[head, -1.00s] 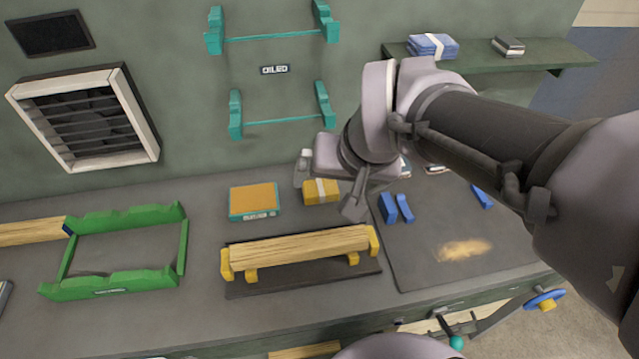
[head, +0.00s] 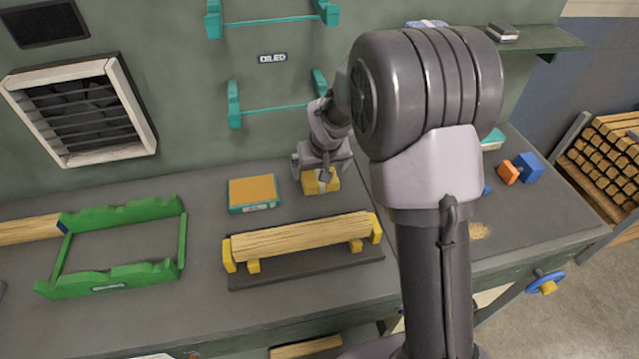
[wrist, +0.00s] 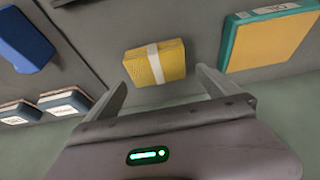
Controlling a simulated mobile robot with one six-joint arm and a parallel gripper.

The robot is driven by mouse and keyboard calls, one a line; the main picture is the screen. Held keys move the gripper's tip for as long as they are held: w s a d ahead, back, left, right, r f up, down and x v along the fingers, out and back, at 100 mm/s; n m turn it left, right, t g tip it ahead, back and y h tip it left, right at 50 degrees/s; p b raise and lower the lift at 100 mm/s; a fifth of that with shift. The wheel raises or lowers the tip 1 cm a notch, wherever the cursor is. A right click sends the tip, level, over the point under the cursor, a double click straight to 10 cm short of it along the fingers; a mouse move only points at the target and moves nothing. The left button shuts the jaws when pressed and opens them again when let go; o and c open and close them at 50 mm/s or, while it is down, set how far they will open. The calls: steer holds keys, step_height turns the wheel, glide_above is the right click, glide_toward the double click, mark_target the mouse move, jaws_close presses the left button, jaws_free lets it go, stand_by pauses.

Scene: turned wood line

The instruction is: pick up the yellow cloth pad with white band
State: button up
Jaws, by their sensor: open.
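The yellow cloth pad with white band (head: 318,183) lies on the grey bench, partly hidden by my gripper in the head view. In the wrist view the pad (wrist: 154,64) shows almost whole, with its white band across the middle. My gripper (head: 322,177) is over the pad in the head view. In the wrist view its two fingers (wrist: 160,84) are spread apart, with the pad just beyond and between their tips. The gripper is open and empty; I cannot tell how high it is above the bench.
A teal-edged orange block (head: 253,193) lies close left of the pad. A wood piece on yellow supports (head: 300,237) stands in front. Blue blocks (wrist: 25,40) lie on the pad's other side. A green frame (head: 115,285) stands at far left. The wall is behind.

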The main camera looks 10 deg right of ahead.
steer(key=b+x, duration=0.1)
steer(key=x, duration=0.3)
steer(key=shift+w+d+f+b, duration=0.1)
steer(key=shift+d+f+b, duration=0.05)
steer(key=shift+f+b, duration=0.25)
steer(key=shift+r, duration=0.2)
steer(key=c, duration=1.2)
steer(key=shift+r+p, duration=0.75)
steer(key=shift+r, duration=0.1)
steer(key=s+p, duration=0.1)
steer(key=s, duration=0.7)
steer(key=shift+s+r, duration=0.1)
step_height(320, 180, up, 13)
steer(key=p, duration=0.4)
steer(key=shift+p, duration=0.35)
